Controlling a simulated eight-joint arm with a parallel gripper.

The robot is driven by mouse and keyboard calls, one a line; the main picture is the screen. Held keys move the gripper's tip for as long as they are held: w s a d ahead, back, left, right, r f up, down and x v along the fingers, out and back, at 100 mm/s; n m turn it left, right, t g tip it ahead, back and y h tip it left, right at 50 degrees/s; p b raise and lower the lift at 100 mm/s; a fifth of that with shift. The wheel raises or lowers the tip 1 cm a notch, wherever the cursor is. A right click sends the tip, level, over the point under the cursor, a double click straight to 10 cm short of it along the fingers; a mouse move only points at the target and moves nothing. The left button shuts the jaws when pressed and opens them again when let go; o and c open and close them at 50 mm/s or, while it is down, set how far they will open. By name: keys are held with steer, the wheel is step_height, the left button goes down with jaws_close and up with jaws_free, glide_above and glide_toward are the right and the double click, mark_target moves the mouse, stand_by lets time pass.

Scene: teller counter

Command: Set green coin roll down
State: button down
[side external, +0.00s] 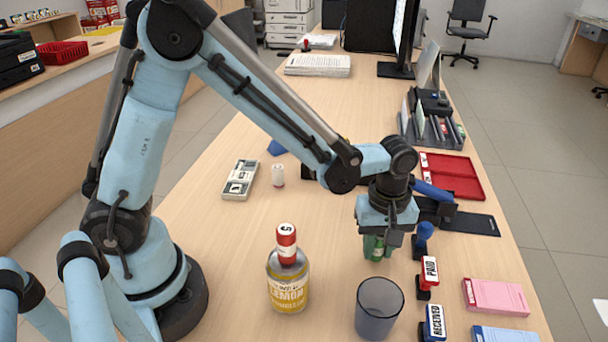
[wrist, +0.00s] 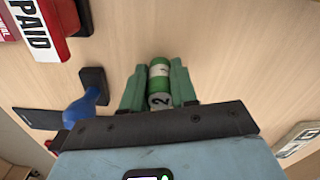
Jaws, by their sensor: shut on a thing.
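The green coin roll (wrist: 160,78) is green with white bands, and a "2" shows on its end in the wrist view. My gripper (wrist: 159,88) has green fingers shut on the roll, one on each side of it. In the side external view my gripper (side external: 376,248) points down over the counter, right of the middle. The roll is mostly hidden behind the fingers there. I cannot tell whether the roll touches the wooden counter (side external: 225,235).
A lemon bottle (side external: 288,278) and a dark cup (side external: 379,308) stand nearby. The blue-handled stamp (side external: 424,240), PAID stamp (side external: 428,276) and RECEIVED stamp (side external: 434,322) stand to the right. A white roll (side external: 278,176) stands farther left. Counter between bottle and gripper is clear.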

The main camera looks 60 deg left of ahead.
mark_target(380, 236)
steer(key=shift+f, duration=0.1)
steer(key=c, duration=0.9)
jaws_free()
step_height(380, 236, up, 12)
steer(key=shift+f, duration=0.15)
steer(key=shift+s+a+r, duration=0.1)
steer(key=shift+a+r, duration=0.1)
steer(key=shift+r, duration=0.15)
steer(key=shift+s+a+r+m+t, duration=0.1)
steer(key=shift+s+a+m+t, duration=1.15)
steer(key=shift+a+m, duration=0.8)
steer(key=shift+s+a+r+m+t, duration=0.1)
steer(key=shift+s+a+m+t, duration=1.15)
steer(key=shift+a+m, duration=0.75)
steer(key=shift+s+a+r+m+t, duration=0.1)
steer(key=shift+s+a+m+t, duration=1.15)
steer(key=shift+a+m, duration=0.75)
